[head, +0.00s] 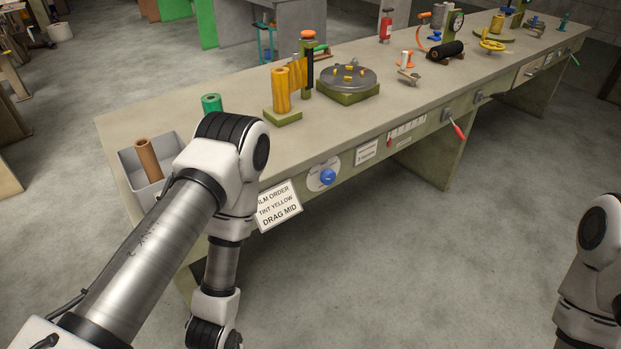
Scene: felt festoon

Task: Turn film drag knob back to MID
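A blue knob (327,177) sits on a round white dial plate on the front face of the long bench. The dial's marks are too small to read, so I cannot tell where the knob points. My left arm comes in from the lower left and bends down in front of the bench, left of the sign. Its gripper is not in view. My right arm shows only in part at the right edge, far from the knob, with its gripper out of view.
The bench (230,72) holds a grey bin (127,166) with a brown roll, a yellow roll (281,92) on a green base and a round grey turntable (347,78). A red-handled lever (459,131) sticks out farther right. Floor in front is clear.

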